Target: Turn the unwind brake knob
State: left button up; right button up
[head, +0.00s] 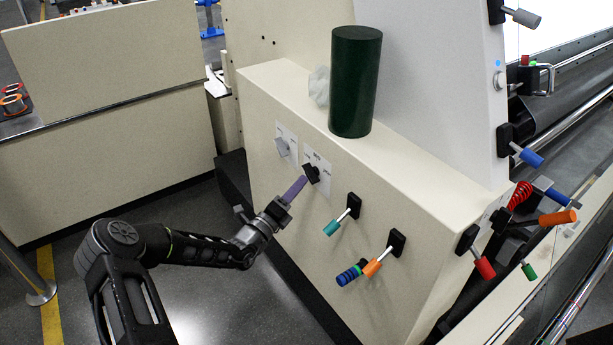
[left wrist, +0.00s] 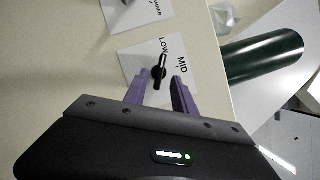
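The black knob (head: 311,174) sits on a white label plate on the cream cabinet face. In the left wrist view the knob (left wrist: 160,76) has its narrow end by the printed words LOW and MID. My left gripper (head: 296,188) with purple fingers is right at the knob in the head view. In the left wrist view the left gripper (left wrist: 161,84) has its fingers apart, one on each side of the knob, with visible gaps. A grey knob (head: 283,147) is on a second plate to the left. My right gripper is not in view.
A dark green cylinder (head: 355,82) stands on the cabinet ledge above the knob. A teal-tipped lever (head: 333,227) and an orange-tipped lever (head: 374,267) stick out to the right, lower down. The floor left of the cabinet is clear around my arm.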

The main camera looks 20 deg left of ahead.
aim_at(311, 173)
pick_arm(q)
jog(key=x, duration=0.4)
jog(key=shift+w+r, duration=0.1)
jog(key=shift+w, duration=0.15)
jog(key=shift+c, duration=0.3)
grip_shut()
